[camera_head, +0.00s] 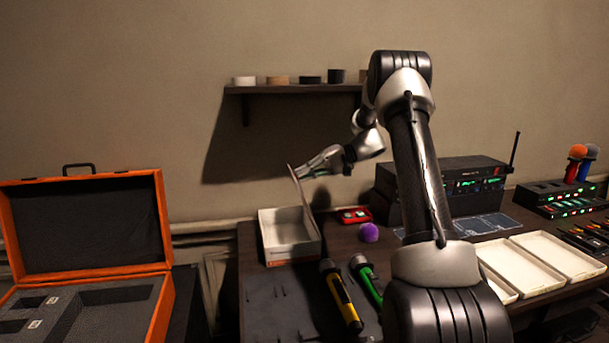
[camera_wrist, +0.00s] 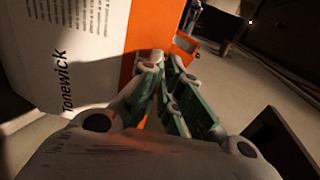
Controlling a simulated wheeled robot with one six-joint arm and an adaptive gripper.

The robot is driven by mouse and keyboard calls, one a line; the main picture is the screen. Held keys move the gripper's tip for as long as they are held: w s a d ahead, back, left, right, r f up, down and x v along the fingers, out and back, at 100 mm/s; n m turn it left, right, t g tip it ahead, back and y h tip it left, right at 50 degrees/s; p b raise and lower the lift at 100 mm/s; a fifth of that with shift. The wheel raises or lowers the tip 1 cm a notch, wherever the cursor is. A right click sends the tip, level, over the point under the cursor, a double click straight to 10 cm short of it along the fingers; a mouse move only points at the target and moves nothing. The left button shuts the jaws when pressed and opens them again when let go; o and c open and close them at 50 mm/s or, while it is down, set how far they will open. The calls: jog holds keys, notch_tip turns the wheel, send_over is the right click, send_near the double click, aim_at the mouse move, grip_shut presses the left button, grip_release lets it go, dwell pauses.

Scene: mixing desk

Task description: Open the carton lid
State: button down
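The white carton (camera_head: 290,247) stands on the desk left of centre in the head view. Its lid (camera_head: 303,203) stands raised and steep on the carton's right side, and the open inside of the box shows. My gripper (camera_head: 301,172) is at the upper part of the lid, coming from the right, and seems to touch it. In the wrist view a white printed panel (camera_wrist: 75,50) reading "Tonewick" fills the left side. My gripper's fingers (camera_wrist: 167,65) are close together beside it, with green pads and nothing seen between them.
An orange case (camera_head: 165,225) stands open on the left. Yellow (camera_head: 341,298) and green (camera_head: 366,280) microphones lie before the carton. A purple foam ball (camera_head: 369,232) and red box (camera_head: 355,214) lie to its right, with white trays (camera_head: 525,268) farther right. A shelf (camera_head: 290,88) hangs above.

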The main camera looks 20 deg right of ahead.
dwell(0.6)
jog(key=c, duration=1.6)
grip_release()
jog(key=shift+c, duration=0.2)
